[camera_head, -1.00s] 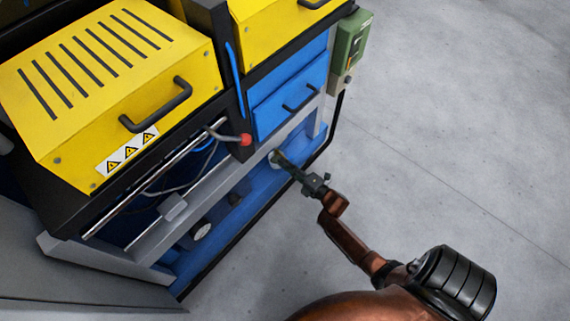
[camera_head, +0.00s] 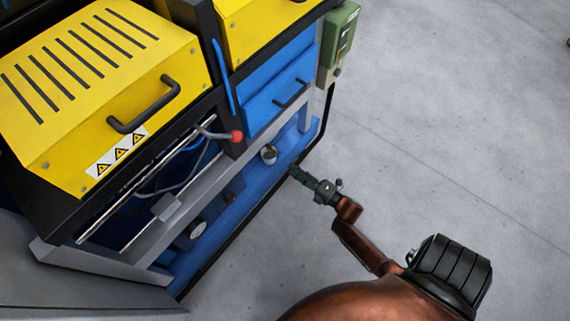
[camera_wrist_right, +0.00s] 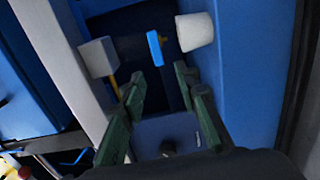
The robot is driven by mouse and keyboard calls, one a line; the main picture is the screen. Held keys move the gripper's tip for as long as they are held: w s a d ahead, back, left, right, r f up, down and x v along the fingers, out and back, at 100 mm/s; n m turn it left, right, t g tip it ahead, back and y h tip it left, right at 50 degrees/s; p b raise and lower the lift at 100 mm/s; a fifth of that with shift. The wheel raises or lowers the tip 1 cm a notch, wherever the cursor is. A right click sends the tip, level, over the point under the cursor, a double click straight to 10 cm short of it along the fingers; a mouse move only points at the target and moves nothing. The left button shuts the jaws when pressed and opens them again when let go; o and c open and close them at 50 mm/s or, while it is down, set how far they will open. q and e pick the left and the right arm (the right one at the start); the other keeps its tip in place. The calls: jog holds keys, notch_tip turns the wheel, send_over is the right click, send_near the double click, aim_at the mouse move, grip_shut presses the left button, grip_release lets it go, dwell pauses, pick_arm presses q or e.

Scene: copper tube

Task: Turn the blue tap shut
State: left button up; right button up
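The blue tap (camera_wrist_right: 154,47) shows in the right wrist view as a small blue handle with a bit of brass beside it. It sits between a grey block (camera_wrist_right: 98,57) and a white cylinder (camera_wrist_right: 195,32). I cannot make out the tap in the head view. My right gripper (camera_wrist_right: 163,82) has dark green fingers spread apart with nothing between them. The tap lies beyond the fingertips, apart from them. My left gripper is not in view.
The machine has yellow covers (camera_head: 75,95), a blue drawer (camera_head: 278,100) and a red knob (camera_head: 237,136). A grey rail (camera_head: 190,185) runs along the lower opening. A green box (camera_head: 341,38) hangs at its right end. The floor (camera_head: 450,130) to the right is clear.

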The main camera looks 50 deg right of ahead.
jog(key=shift+s+d, duration=0.15)
jog(key=shift+s, duration=1.45)
